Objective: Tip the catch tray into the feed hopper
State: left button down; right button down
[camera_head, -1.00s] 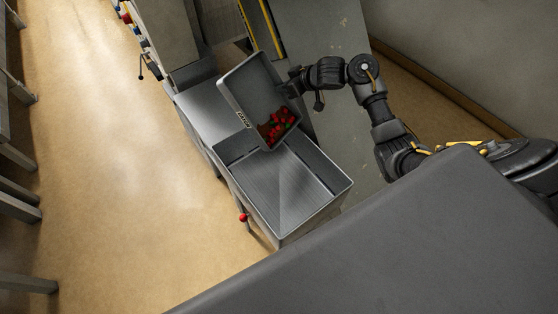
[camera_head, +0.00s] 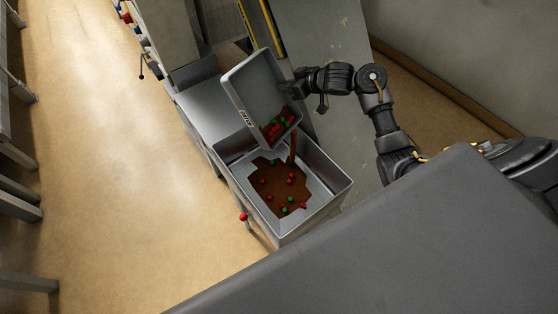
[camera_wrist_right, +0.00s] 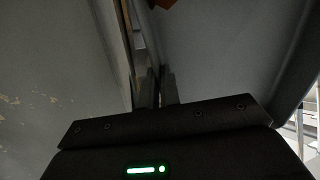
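The grey catch tray (camera_head: 246,84) is tilted steeply over the far end of the feed hopper (camera_head: 334,190). Brown material (camera_head: 279,186) with scattered red and green pieces covers much of the hopper floor. My right gripper (camera_head: 294,90) is at the tray's right wall. In the right wrist view its fingers (camera_wrist_right: 158,88) close on the tray wall (camera_wrist_right: 128,50). My left gripper is not in view.
A grey metal surface (camera_head: 208,108) adjoins the hopper's far end. A red knob (camera_head: 243,217) sticks out on the hopper's left side. Open tan floor (camera_head: 110,190) lies to the left. A grey panel (camera_head: 325,40) stands behind my right arm.

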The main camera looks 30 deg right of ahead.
jog(key=shift+s+d+r+t+y, duration=0.3)
jog(key=shift+s+d+r+t, duration=0.1)
jog(key=shift+s+t, duration=0.15)
dwell(0.4)
jog(key=shift+b, duration=0.55)
jog(key=shift+s, duration=0.1)
jog(key=shift+s+r+t+b, duration=0.1)
jog(key=shift+s+t+b, duration=0.05)
jog(key=shift+t+b, duration=0.2)
jog(key=shift+s+d+b, duration=0.1)
jog(key=shift+s+b, duration=0.05)
jog(key=shift+b, duration=0.15)
jog(key=shift+s+d+r+t+b, duration=0.1)
jog(key=shift+s+t+b, duration=0.05)
jog(key=shift+t+b, duration=0.2)
jog(key=shift+s+r+b, duration=0.1)
jog(key=shift+s+b, duration=0.1)
jog(key=shift+b, duration=0.3)
jog(key=shift+s+d+t+y, duration=0.15)
jog(key=shift+t+y, duration=0.1)
jog(key=shift+y, duration=0.05)
jog(key=shift+s+d+r+t+y+b, duration=0.15)
jog(key=shift+s+d+t+b, duration=0.2)
jog(key=shift+s, duration=0.3)
jog(key=shift+s+d+r+t+y+b, duration=0.2)
jog(key=shift+s+t+b, duration=0.15)
jog(key=shift+s, duration=0.25)
